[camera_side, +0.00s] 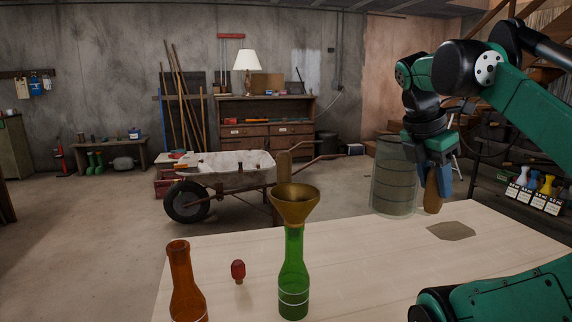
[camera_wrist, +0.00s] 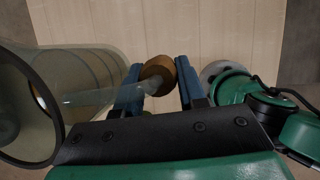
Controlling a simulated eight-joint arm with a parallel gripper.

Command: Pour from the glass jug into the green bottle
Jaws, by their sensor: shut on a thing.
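The glass jug (camera_side: 385,180) is a clear cylinder with a brown handle, upright to the right of the green bottle and apart from it. It seems to be held above the table. In the wrist view the jug's open rim (camera_wrist: 58,140) is at the left. My gripper (camera_side: 436,178) is shut on the jug's brown handle, which shows between the blue fingers in the wrist view (camera_wrist: 158,77). I cannot tell what the jug holds. The green bottle (camera_side: 293,275) stands upright on the table with a brass funnel (camera_side: 295,203) in its mouth.
An orange bottle (camera_side: 183,285) stands left of the green one on the pale wooden table (camera_side: 375,265). A small red stopper-like piece (camera_side: 238,270) is between them. A dark flat patch (camera_side: 452,231) lies at the right. The table between the green bottle and this patch is clear.

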